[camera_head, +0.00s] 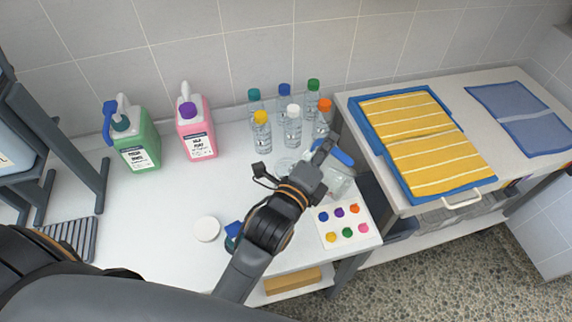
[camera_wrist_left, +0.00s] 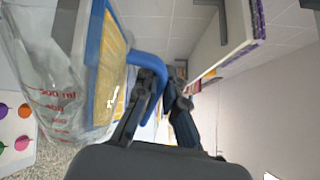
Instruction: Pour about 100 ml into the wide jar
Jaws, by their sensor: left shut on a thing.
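My left gripper (camera_head: 325,150) is shut on the blue handle (camera_head: 342,157) of a clear measuring jug (camera_head: 341,182). In the left wrist view the gripper (camera_wrist_left: 163,88) grips the handle, and the clear jug (camera_wrist_left: 45,85) with red print shows at the left. I cannot tell its liquid level or whether it touches the worktop. A clear round vessel (camera_head: 286,165) stands left of the gripper, partly hidden by it; I cannot tell whether it is the wide jar. My right gripper is not in view.
Several clear bottles with coloured caps (camera_head: 292,125) stand behind. A green jug (camera_head: 137,148) and a pink jug (camera_head: 197,138) are further left. A white disc (camera_head: 207,229) and a dotted card (camera_head: 343,235) lie in front. A yellow towel (camera_head: 425,150) lies at the right.

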